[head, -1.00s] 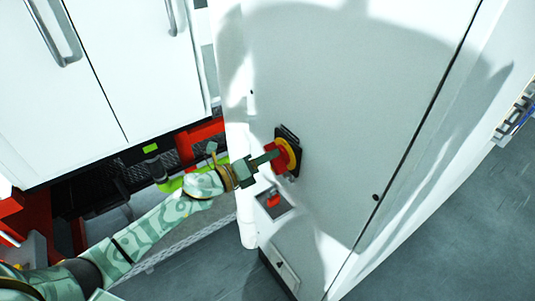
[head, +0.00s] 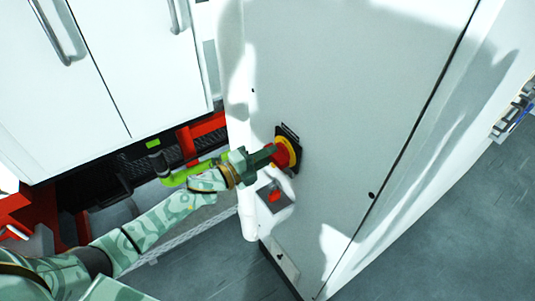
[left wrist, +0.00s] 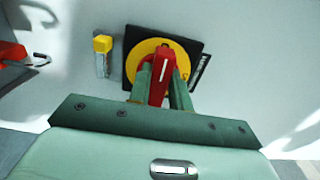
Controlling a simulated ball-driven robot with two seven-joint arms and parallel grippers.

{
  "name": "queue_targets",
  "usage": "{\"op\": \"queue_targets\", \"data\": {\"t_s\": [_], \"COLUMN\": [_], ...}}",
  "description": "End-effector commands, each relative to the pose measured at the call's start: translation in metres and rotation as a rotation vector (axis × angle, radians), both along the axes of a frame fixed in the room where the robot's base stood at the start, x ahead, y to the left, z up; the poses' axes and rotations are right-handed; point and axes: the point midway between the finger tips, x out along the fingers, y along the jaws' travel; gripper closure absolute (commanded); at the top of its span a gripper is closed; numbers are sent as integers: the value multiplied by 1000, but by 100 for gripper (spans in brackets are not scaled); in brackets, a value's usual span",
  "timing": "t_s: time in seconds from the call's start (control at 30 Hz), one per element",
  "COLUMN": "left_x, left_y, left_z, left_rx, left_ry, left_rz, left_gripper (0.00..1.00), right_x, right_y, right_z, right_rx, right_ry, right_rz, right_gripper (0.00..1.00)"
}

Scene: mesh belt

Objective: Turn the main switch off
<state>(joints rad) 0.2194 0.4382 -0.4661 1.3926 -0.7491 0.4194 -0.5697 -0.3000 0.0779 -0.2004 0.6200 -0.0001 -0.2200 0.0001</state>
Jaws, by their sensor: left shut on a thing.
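The main switch is a red rotary handle (head: 281,154) on a yellow disc (head: 293,147) with a black square plate (head: 288,131), on the white cabinet front. My left gripper (head: 271,154) reaches it from the left and is shut on the red handle. In the left wrist view the handle (left wrist: 160,77) stands between the two green fingers (left wrist: 160,90), its white mark pointing nearly straight up in that picture. The yellow disc (left wrist: 146,52) shows around it. The fingers hide the handle's sides. My right gripper is not in view.
A smaller red switch (head: 274,197) on a grey plate sits just below on the cabinet (head: 350,90). A yellow-topped part (left wrist: 103,44) is beside the black plate in the wrist view. White doors with handles (head: 50,35) stand at left. Grey floor (head: 460,230) is clear at right.

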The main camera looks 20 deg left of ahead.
Motion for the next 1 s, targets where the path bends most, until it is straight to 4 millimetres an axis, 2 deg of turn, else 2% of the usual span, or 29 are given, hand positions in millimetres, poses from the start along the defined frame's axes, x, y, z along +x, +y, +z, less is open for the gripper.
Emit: {"op": "queue_targets", "data": {"t_s": [0.47, 0.5, 0.57, 0.87, 1.0], "left_x": [0, 0, 0, -1, -12], "left_y": [1, 1, 0, 1, 9], "left_z": [-1, -1, -1, -1, -2], "left_rx": [-13, -13, -13, -11, -11], "left_ry": [11, 11, 11, 10, 11], "left_rz": [1, 1, 1, 1, 1], "left_gripper": [100, 74, 58, 58, 58], "right_x": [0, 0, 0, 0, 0], "right_y": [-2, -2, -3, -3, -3], "right_z": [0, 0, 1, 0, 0], "right_rx": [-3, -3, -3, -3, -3], "right_ry": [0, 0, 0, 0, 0], "right_rz": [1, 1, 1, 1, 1], "right_gripper": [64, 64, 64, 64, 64]}}
